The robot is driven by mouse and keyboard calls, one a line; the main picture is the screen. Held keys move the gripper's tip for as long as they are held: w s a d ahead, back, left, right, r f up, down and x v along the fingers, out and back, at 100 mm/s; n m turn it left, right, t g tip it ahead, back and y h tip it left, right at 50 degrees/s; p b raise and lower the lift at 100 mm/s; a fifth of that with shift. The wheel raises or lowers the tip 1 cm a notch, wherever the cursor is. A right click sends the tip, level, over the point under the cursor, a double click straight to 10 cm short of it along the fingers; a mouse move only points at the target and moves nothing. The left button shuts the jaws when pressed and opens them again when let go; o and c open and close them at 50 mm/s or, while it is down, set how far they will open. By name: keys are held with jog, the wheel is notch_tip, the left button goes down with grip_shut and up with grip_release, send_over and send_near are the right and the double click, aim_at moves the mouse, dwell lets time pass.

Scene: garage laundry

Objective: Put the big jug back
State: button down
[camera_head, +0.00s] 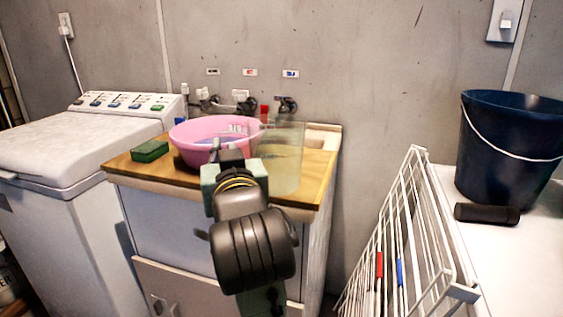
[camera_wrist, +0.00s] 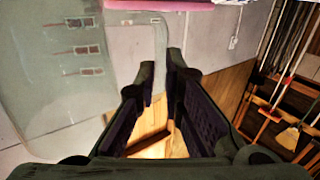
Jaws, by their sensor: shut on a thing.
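The big jug (camera_head: 285,158) is clear and pale, and stands out against the wall at the right part of the wooden counter (camera_head: 312,172). It fills the left of the wrist view (camera_wrist: 60,110), with dark rectangular marks seen on or through it. My gripper (camera_head: 232,156) is left of the jug in the head view and mostly hidden by my own wrist. In the wrist view my gripper's fingers (camera_wrist: 161,78) are around the jug's right edge, where its handle seems to be. Whether the jug touches the counter I cannot tell.
A pink basin (camera_head: 205,131) stands left of the jug, with a green sponge (camera_head: 150,151) beside it. Taps (camera_head: 240,101) are behind. A white washing machine (camera_head: 65,150) is at left. A white wire rack (camera_head: 400,230) and a blue bucket (camera_head: 508,150) are at right.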

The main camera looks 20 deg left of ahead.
jog(key=shift+w+a+f+p, duration=0.3)
jog(key=shift+w+f+p, duration=0.65)
jog(key=shift+w, duration=1.55)
jog(key=shift+w+a+f+p, duration=0.25)
jog(key=shift+w+f+p, duration=0.35)
jog(key=shift+w+p, duration=1.3)
jog(key=shift+w+a+f+p, duration=0.4)
jog(key=shift+w+f, duration=0.4)
jog(key=shift+w, duration=2.35)
jog(key=shift+d+f, duration=0.1)
jog(key=shift+f, duration=0.1)
jog(key=c, duration=1.7)
grip_release()
jog(key=shift+r, duration=0.1)
